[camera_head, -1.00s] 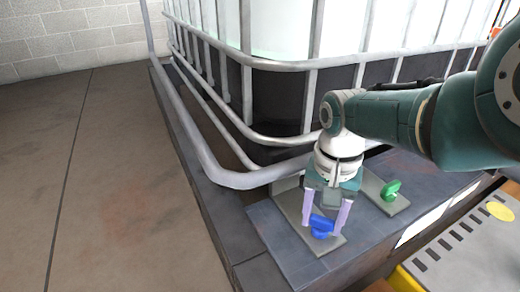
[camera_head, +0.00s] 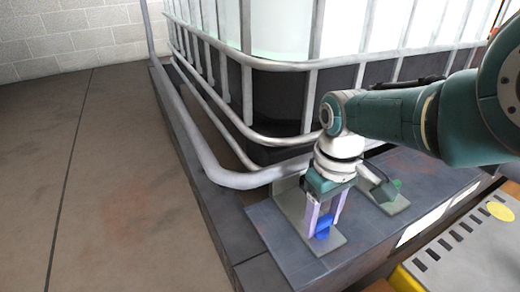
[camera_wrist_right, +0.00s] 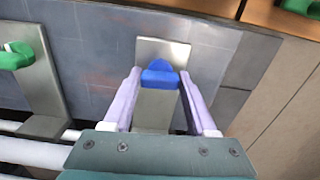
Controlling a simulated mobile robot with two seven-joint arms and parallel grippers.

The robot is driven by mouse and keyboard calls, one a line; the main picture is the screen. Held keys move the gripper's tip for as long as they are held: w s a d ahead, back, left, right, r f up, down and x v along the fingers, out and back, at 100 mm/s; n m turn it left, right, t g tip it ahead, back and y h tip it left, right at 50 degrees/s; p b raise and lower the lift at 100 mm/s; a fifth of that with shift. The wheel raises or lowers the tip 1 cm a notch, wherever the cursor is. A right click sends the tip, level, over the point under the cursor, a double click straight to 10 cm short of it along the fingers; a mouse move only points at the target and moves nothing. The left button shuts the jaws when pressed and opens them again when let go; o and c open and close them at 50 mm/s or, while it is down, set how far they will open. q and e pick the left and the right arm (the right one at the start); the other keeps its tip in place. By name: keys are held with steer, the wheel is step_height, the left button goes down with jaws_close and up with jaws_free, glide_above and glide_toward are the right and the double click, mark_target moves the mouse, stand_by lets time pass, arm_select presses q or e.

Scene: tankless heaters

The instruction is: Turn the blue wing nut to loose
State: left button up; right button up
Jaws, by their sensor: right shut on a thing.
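The blue wing nut (camera_head: 324,230) sits on a flat grey metal plate (camera_head: 331,246) on the dark tiled ledge. My right gripper (camera_head: 318,233) points down over it, its pale purple fingers shut on the nut's two sides. In the right wrist view, the blue wing nut (camera_wrist_right: 160,74) lies between the fingertips of the right gripper (camera_wrist_right: 160,76). In the head view the fingers partly hide the nut. My left gripper is not in view.
A caged tank (camera_head: 275,100) with metal rails stands behind. Open floor (camera_head: 110,190) lies to the left.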

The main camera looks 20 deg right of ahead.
mark_target(323, 219)
steer(key=n, duration=0.4)
steer(key=shift+n, duration=2.2)
steer(key=o, duration=1.4)
steer(key=shift+c, duration=0.2)
steer(key=shift+r, duration=0.15)
step_height(323, 219, up, 10)
steer(key=p, duration=1)
steer(key=shift+f, duration=0.2)
